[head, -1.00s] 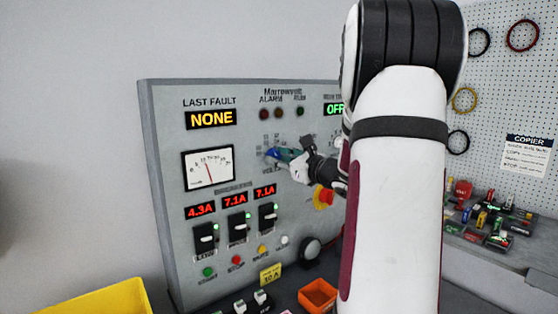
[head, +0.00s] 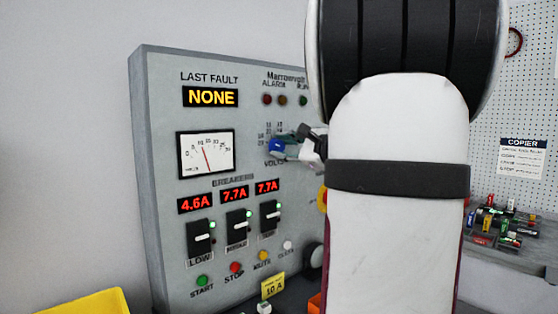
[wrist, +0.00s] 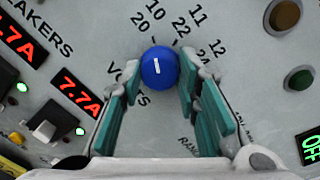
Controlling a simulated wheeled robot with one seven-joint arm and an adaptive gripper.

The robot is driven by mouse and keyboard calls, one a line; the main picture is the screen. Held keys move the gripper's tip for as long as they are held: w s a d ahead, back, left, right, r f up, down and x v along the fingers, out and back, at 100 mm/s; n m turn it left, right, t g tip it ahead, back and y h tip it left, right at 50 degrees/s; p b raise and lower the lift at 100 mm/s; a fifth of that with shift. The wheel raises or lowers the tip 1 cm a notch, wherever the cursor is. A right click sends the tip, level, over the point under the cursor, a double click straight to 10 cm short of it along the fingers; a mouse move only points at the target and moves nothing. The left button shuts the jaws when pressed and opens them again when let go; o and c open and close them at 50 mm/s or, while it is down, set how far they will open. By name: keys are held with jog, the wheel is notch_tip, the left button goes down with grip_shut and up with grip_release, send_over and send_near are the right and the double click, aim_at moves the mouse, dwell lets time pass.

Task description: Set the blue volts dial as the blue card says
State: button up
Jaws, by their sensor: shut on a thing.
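The blue volts dial (wrist: 158,67) is a round knob with a short white pointer line, on the grey panel (head: 160,200). In the wrist view it sits between the teal fingers of my gripper (wrist: 160,76), which is shut on it. The pointer line stands nearly upright in that picture. Printed numbers 20, 10, 22, 11, 24 and 12 fan out above and to the right of the dial. In the head view my gripper (head: 296,148) covers much of the dial (head: 277,147) and its scale. I see no blue card in these views.
The panel has a needle meter (head: 206,154), red breaker readouts 4.6A, 7.7A and 7.7A, black switches and coloured buttons. A yellow 10 A card (head: 273,288) stands below. A yellow bin (head: 80,303) is at lower left. My arm hides the panel's right side.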

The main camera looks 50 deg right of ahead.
jog(key=shift+n+b, duration=0.5)
jog(key=shift+b, duration=0.05)
jog(key=o, duration=1.2)
jog(key=shift+c, duration=0.2)
jog(key=shift+s, duration=0.1)
jog(key=s+a, duration=0.2)
jog(key=s, duration=0.9)
jog(key=shift+s+a+r, duration=0.2)
jog(key=shift+s+r, duration=0.05)
jog(key=shift+s, duration=0.05)
